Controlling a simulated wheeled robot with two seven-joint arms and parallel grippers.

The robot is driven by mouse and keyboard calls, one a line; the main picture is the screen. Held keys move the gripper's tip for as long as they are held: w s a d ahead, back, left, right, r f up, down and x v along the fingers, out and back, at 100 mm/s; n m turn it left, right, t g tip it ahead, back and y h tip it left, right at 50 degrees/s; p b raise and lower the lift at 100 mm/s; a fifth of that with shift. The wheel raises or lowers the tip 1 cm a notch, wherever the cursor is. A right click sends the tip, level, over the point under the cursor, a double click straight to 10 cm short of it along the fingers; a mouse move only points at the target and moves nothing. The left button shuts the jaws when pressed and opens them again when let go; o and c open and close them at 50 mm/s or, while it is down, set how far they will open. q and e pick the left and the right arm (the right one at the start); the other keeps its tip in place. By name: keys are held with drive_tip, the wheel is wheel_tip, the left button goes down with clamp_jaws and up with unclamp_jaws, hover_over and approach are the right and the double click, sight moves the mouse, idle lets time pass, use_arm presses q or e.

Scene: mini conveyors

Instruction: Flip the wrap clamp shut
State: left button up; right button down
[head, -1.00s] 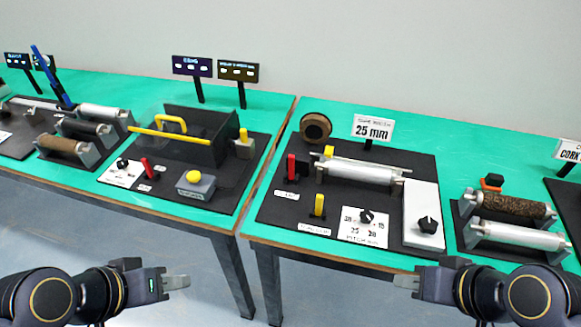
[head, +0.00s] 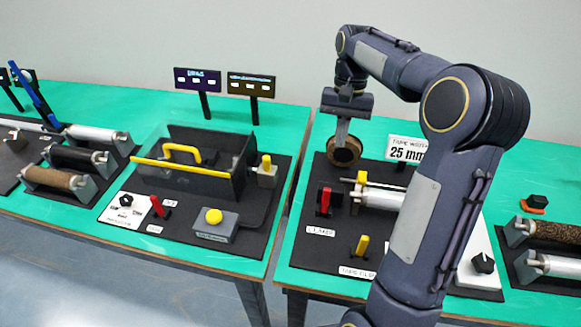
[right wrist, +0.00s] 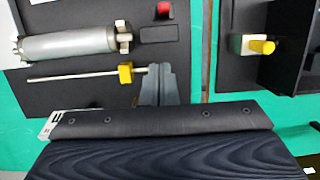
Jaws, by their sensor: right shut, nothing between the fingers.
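A red lever (head: 325,201) stands upright on the black board of the right-hand station, behind a small white label (head: 321,231) that is too small to read surely. A yellow lever (head: 361,245) stands in front of it. I cannot tell which of them is the wrap clamp. My right gripper (head: 342,132) is shut and empty, pointing down in front of the brown tape roll (head: 345,158). In the right wrist view its fingers (right wrist: 158,85) are beside a yellow block (right wrist: 125,73) on a thin rod; the red lever's top (right wrist: 165,10) is further up. My left gripper is out of view.
A silver roller (head: 378,197) lies right of the red lever, partly hidden by my right arm. A "25 mm" sign (head: 405,150) stands behind. The left station has a clear cover with a yellow handle (head: 183,150), another red lever (head: 158,206) and a yellow button (head: 214,216).

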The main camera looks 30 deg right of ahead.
drive_tip(key=shift+w+a+f, duration=0.1)
drive_tip(key=shift+w+f, duration=0.1)
drive_tip(key=shift+w, duration=0.7)
approach(325, 201)
drive_tip(key=w+d+f, duration=0.1)
drive_tip(key=f, duration=0.1)
drive_tip(key=w+d+f, duration=0.2)
drive_tip(key=w+f, duration=0.1)
drive_tip(key=shift+d+f, duration=0.1)
drive_tip(key=shift+f, duration=0.2)
drive_tip(key=shift+s+a+r, duration=0.1)
drive_tip(key=shift+s+a, duration=0.95)
drive_tip(key=shift+s, duration=0.2)
drive_tip(key=shift+s+a, duration=0.2)
drive_tip(key=shift+s, duration=0.05)
drive_tip(key=shift+s+a+h+b, duration=0.2)
drive_tip(key=shift+s+h+b, duration=0.1)
drive_tip(key=shift+b, duration=0.15)
